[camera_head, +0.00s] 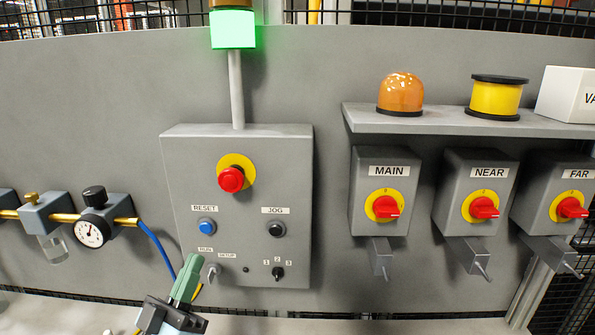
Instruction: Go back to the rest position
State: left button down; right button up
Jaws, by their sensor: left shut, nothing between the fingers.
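My left gripper (187,280) shows at the lower left of the head view, with green fingers pointing up. Its fingers are shut with nothing seen between them. The fingertips are in front of the lower left of the grey control box (240,145), close to the RUN/SETUP key switch (212,272). I cannot tell whether they touch it. The box also carries a red emergency stop (231,180) on a yellow ring, a blue RESET button (206,226), a black JOG button (276,230) and a black selector (278,273). My right gripper is not in view.
A lit green stack lamp (232,29) stands above the box. At right are switch boxes MAIN (388,170), NEAR (487,170) and FAR (574,173) under a shelf (450,122). A gauge (92,232) and blue hose (158,245) are at left.

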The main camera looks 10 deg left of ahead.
pick_arm(q)
jog(key=s+d+f+m+g+y, duration=0.1)
jog(key=s+d+f+g, duration=0.1)
jog(key=f+g, duration=0.5)
jog(key=s+d+f+m+g+y, duration=0.15)
jog(key=f+g, duration=0.25)
jog(key=f, duration=0.5)
jog(key=s+a+f+g+y, duration=0.2)
jog(key=s+f+g, duration=0.25)
jog(key=s, duration=0.45)
jog(key=s+a+f+g+y, duration=0.2)
jog(key=s+f+g, duration=0.3)
jog(key=s, duration=0.5)
notch_tip(320, 180, down, 27)
jog(key=g+b, duration=0.2)
jog(key=b, duration=0.3)
jog(key=s+a+f+g+b, duration=0.1)
jog(key=s+a+f+b, duration=0.2)
jog(key=s+f, duration=1.4)
notch_tip(320, 180, down, 4)
jog(key=shift+s+f+b, duration=0.15)
jog(key=shift+s+b, duration=0.1)
jog(key=shift+b, duration=0.4)
jog(key=shift+m+g, duration=0.25)
